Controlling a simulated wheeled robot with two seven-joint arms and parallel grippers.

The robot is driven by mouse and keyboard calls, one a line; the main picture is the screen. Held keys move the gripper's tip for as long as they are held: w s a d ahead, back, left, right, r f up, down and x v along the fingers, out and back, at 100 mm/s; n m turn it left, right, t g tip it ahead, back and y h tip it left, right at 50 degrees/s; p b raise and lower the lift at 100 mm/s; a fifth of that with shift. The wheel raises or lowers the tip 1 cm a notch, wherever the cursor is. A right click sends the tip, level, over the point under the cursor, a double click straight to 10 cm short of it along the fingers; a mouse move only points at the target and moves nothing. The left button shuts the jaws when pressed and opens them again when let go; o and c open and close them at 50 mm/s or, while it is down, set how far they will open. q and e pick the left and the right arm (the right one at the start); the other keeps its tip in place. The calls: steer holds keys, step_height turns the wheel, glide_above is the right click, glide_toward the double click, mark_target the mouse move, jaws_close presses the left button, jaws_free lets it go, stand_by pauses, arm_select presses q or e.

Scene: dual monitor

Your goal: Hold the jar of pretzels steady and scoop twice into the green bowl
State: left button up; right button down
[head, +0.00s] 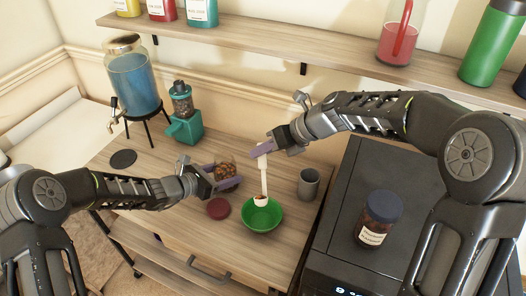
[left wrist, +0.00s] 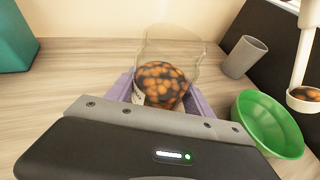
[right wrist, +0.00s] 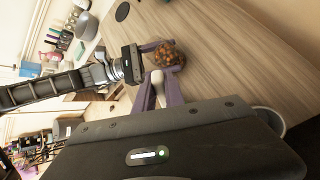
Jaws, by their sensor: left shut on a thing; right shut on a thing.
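The clear jar of brown pretzels (head: 226,170) stands on the wooden table, and its open top shows in the left wrist view (left wrist: 163,82). My left gripper (head: 228,184) is shut around the jar. My right gripper (head: 264,150) is shut on the handle of a white scoop (head: 264,178), which hangs downward. The scoop's cup (left wrist: 305,98) holds some brown pieces and is above the green bowl (head: 262,218), near its back edge. The bowl's visible inside (left wrist: 266,116) looks empty; part is hidden by the scoop in the head view.
A dark red lid (head: 218,208) lies left of the bowl. A grey cup (head: 308,183) stands to its right. A black appliance (head: 345,240) with a dark-lidded jar (head: 379,219) is farther right. A teal grinder (head: 184,125) and blue drink dispenser (head: 134,82) stand at the back left.

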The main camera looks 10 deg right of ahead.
steer(key=w+f+m+g, duration=0.2)
steer(key=w+f+g, duration=0.2)
steer(key=f+g, duration=0.2)
steer(key=shift+w+d+f+m, duration=0.15)
steer(key=shift+f+m, duration=0.25)
steer(key=shift+f, duration=0.3)
steer(key=shift+r, duration=0.15)
stand_by(1.2)
